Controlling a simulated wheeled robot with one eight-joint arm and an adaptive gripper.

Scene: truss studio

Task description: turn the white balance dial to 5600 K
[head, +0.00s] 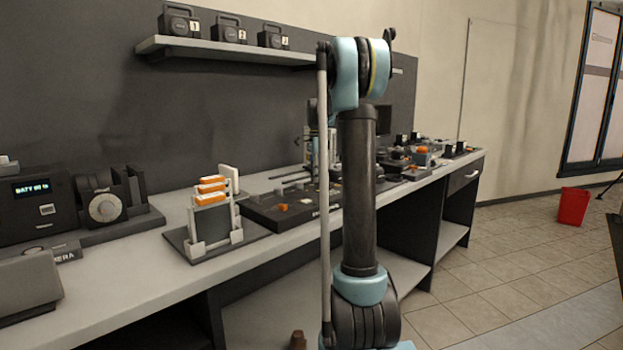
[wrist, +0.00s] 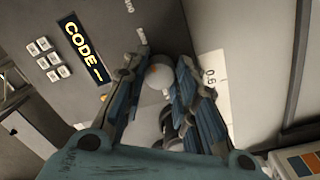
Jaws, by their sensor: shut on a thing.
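In the wrist view, a small round grey knob (wrist: 158,76) sits between the fingertips of my gripper (wrist: 159,70), which is shut on it. A white label (wrist: 209,70) with "0.6" lies right beside the right finger. The grey panel (wrist: 100,20) carries a display (wrist: 83,48) reading "CODE 1". In the head view, my arm hides the knob and most of my gripper.
Several keys (wrist: 49,58) lie left of the display. In the head view, the long bench (head: 150,253) holds a rack with orange-topped packs (head: 211,190) and a device with a round pale dial (head: 105,207). A shelf (head: 225,49) hangs above. A red bin (head: 573,206) stands on the floor.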

